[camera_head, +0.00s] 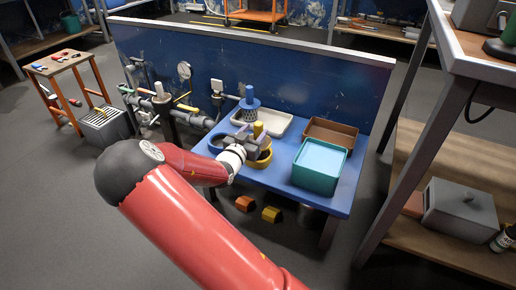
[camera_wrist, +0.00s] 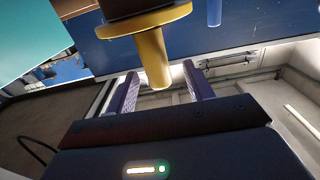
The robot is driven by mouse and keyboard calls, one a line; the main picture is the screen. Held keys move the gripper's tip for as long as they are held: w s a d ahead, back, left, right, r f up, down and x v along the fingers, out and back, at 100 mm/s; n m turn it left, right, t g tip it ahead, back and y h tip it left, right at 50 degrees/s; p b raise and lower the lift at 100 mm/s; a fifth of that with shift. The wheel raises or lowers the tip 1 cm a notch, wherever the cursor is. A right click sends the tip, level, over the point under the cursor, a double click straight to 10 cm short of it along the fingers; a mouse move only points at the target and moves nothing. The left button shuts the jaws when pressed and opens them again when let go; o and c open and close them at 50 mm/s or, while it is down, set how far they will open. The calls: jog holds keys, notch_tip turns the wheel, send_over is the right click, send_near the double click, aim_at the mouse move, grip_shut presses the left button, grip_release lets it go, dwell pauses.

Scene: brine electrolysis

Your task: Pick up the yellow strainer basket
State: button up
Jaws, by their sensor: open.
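The yellow strainer basket (camera_wrist: 153,58) shows in the wrist view as a yellow handle and round yellow flange, with a dark body partly cut off at the top edge. In the head view its yellow handle (camera_head: 258,130) stands up over the blue table, and my gripper partly hides the rest. My gripper (camera_wrist: 161,80) is open. The end of the handle appears between its two fingertips, with space on both sides. In the head view my gripper (camera_head: 248,141) is right beside the handle. I cannot tell how deep the handle sits between the fingers.
On the blue table (camera_head: 327,198) are a teal bin (camera_head: 318,165), a brown tray (camera_head: 331,134), a pale tray (camera_head: 270,124) and a yellow ring-like part (camera_head: 262,160). A blue strainer basket (camera_head: 249,97) stands behind. A blue panel (camera_head: 300,80) closes the back. Pipes stand left.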

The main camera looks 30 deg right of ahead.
jog(key=x, duration=0.4)
jog(key=shift+w+d+f+b, duration=0.1)
jog(key=shift+w+d+b, duration=0.1)
jog(key=shift+d+b, duration=0.15)
grip_shut()
